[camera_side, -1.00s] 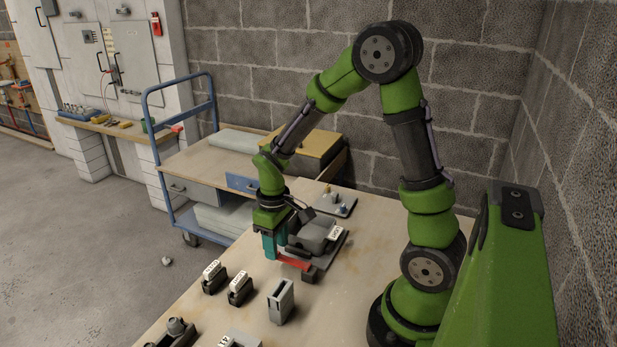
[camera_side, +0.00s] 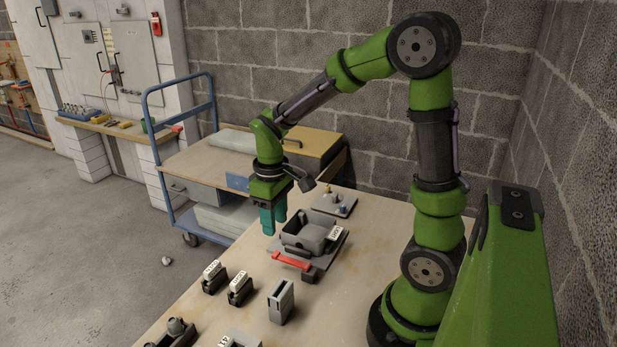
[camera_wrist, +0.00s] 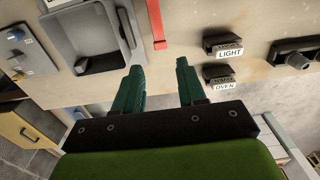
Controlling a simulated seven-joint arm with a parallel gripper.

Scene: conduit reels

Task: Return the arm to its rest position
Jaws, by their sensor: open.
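My gripper (camera_side: 274,222) is open and empty, its two teal fingers pointing down above the far-left edge of the wooden table (camera_side: 356,240). The fingers (camera_wrist: 158,80) also show apart in the wrist view, with nothing between them. My green and dark grey arm bends up and over from its base at the right of the side view. A grey box-like device (camera_side: 308,236) with a red lever (camera_side: 291,261) stands on the table just right of the gripper, apart from it. The red lever (camera_wrist: 157,22) also shows in the wrist view.
Small labelled blocks, one marked LIGHT (camera_wrist: 222,46) and one OVEN (camera_wrist: 218,81), stand near the table's left edge. A grey upright holder (camera_side: 281,301) is in front. A small plate with knobs (camera_side: 335,203) lies behind the device. A blue cart (camera_side: 183,150) stands beyond the table.

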